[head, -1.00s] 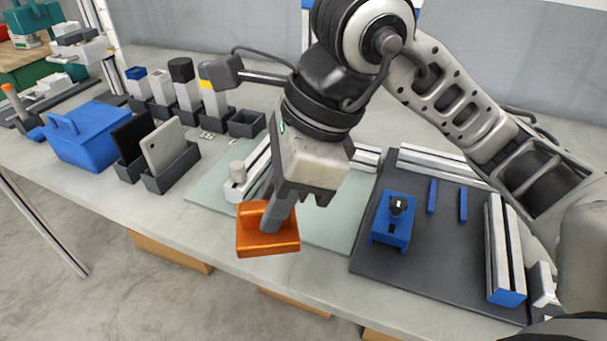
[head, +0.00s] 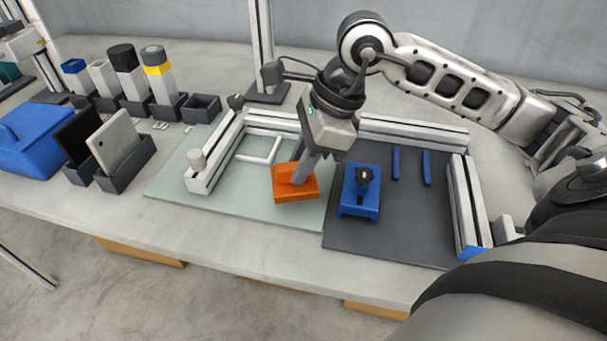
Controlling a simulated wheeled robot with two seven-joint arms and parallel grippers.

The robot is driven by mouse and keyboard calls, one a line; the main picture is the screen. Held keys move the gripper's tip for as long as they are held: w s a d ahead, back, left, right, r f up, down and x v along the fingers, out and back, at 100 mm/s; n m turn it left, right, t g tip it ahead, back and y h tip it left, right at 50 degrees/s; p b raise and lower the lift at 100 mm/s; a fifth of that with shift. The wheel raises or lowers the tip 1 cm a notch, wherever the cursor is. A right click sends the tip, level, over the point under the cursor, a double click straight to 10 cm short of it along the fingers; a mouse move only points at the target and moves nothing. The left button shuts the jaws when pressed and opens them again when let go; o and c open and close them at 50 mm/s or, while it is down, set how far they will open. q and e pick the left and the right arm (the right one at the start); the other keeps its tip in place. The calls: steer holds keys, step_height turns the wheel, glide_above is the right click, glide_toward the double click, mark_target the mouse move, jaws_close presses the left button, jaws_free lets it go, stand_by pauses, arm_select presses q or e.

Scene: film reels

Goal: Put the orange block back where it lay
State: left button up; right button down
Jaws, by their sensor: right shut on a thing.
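The orange block (head: 294,190) is a flat orange piece with a raised rib. In the head view it is at the right part of the pale green mat (head: 232,208), near the dark mat's edge. My right gripper (head: 303,172) is shut on it from above, on the rib. I cannot tell whether the block touches the mat or hangs just above it.
A blue block with a black knob (head: 360,203) stands close to the right on the dark grey mat (head: 400,225). White rails (head: 203,182) border the green mat. Grey holders (head: 125,165) and a blue box (head: 30,150) stand left.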

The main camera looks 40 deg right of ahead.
steer(key=shift+w+d+f, duration=0.1)
steer(key=shift+d+f, duration=0.05)
steer(key=shift+f, duration=0.75)
steer(key=shift+d+f, duration=0.1)
steer(key=shift+f, duration=0.8)
steer(key=shift+f+b, duration=0.2)
steer(key=shift+b, duration=0.15)
steer(key=c, duration=1.3)
jaws_free()
steer(key=shift+r, duration=0.1)
steer(key=shift+r+p, duration=0.25)
steer(key=shift+p, duration=0.15)
steer(key=v, duration=1.1)
steer(key=shift+d+r, duration=0.2)
steer(key=shift+r, duration=0.1)
